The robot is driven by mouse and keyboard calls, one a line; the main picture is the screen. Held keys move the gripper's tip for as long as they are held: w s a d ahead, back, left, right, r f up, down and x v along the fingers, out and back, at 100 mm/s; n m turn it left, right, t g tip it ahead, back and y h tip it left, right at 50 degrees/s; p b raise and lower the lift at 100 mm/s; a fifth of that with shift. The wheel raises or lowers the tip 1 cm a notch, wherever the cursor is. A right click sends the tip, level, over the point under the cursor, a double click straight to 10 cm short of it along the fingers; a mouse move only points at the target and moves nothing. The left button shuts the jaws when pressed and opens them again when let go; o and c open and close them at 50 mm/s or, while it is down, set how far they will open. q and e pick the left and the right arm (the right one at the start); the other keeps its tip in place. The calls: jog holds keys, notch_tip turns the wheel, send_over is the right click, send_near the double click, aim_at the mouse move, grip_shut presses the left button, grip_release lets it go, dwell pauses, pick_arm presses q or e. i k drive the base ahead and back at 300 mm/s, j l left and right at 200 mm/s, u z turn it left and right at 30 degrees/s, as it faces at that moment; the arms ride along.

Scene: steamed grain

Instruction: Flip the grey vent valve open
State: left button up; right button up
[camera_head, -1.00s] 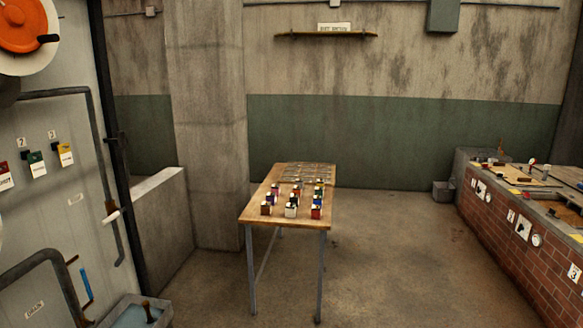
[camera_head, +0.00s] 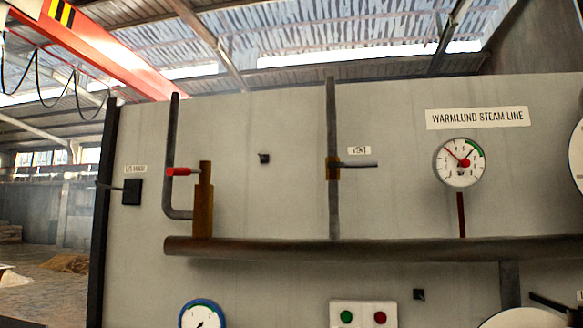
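The grey vent valve (camera_head: 358,164) is on a vertical dark pipe in the middle of the grey wall panel. It has a brass body, and its grey lever points sideways to the right, across the pipe. A small label (camera_head: 359,150), which seems to read VENT, is just above the lever. Neither of my grippers shows in the head view.
A brass fitting with a red lever (camera_head: 180,171) is to the left. A thick horizontal pipe (camera_head: 370,248) crosses below. A pressure gauge (camera_head: 459,162) is under the WARMLUND STEAM LINE sign (camera_head: 477,118). A green and red button box (camera_head: 363,314) and a blue-rimmed gauge (camera_head: 202,314) are lower down.

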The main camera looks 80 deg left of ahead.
aim_at(363, 163)
jog(key=u, duration=2)
